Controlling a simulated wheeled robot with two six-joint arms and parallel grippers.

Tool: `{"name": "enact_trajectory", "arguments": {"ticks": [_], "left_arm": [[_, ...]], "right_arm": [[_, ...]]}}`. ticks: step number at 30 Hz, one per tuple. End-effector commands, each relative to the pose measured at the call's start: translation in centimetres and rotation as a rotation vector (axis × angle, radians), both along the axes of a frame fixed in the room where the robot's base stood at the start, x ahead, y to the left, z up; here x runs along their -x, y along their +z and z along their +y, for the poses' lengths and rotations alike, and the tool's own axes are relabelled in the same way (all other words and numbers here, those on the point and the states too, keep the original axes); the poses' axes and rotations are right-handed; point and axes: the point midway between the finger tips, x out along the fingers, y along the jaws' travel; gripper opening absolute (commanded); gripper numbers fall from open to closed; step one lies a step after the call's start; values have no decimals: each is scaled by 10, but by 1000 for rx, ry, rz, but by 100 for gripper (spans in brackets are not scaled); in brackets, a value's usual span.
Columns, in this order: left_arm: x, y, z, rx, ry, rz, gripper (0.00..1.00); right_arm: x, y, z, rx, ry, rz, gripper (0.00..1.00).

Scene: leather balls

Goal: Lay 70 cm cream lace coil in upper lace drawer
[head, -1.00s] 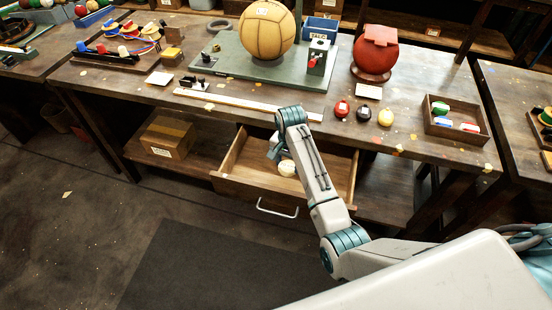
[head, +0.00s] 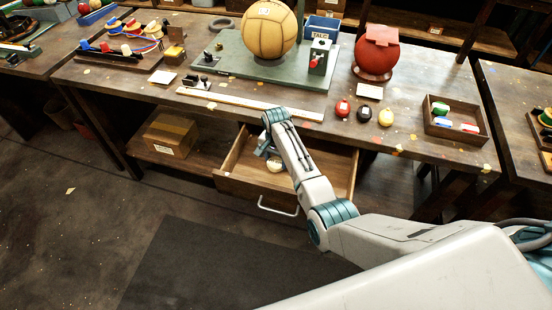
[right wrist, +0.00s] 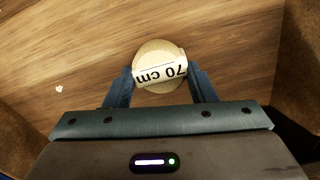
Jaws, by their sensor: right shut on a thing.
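The cream lace coil (right wrist: 158,55) is a round pale disc with a white band marked "70 cm", upside down in the right wrist view. My right gripper (right wrist: 160,78) is shut on it, one blue finger at each side. In the head view the coil (head: 274,165) shows as a small pale shape over the open wooden drawer (head: 252,189), partly hidden by my right gripper (head: 270,154). Wooden boards fill the view behind the coil; I cannot tell whether it touches the drawer floor. My left gripper is not in view.
The drawer is pulled out under the bench (head: 225,115), its handle (head: 278,207) at the front. A cardboard box (head: 170,135) stands on the lower shelf to the left.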

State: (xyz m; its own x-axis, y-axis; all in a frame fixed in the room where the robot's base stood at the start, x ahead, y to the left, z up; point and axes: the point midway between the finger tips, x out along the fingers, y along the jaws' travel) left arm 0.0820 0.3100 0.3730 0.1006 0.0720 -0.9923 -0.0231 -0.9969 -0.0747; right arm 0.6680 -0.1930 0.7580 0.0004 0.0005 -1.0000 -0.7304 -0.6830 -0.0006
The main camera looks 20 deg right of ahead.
Motion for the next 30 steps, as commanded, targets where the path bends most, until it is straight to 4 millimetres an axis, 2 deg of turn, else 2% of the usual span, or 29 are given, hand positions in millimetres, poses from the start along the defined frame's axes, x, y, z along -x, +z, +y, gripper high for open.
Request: {"name": "enact_trajectory", "arguments": {"ticks": [3, 4, 7, 15, 19, 23, 30], "left_arm": [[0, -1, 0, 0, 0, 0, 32], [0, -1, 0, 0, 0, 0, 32], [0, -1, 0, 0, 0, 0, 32], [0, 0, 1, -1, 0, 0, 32], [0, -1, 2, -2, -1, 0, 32], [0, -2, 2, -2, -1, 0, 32], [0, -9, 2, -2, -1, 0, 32]], "right_arm": [[0, -3, 0, 0, 0, 1, 28], [0, -3, 0, 0, 0, 1, 55], [0, -2, 0, 1, 0, 1, 72], [0, -1, 0, 0, 0, 0, 72], [-1, 7, 0, 0, 0, -1, 72], [-1, 29, 0, 0, 0, -4, 72], [-1, 80, 0, -1, 0, -4, 72]]}}
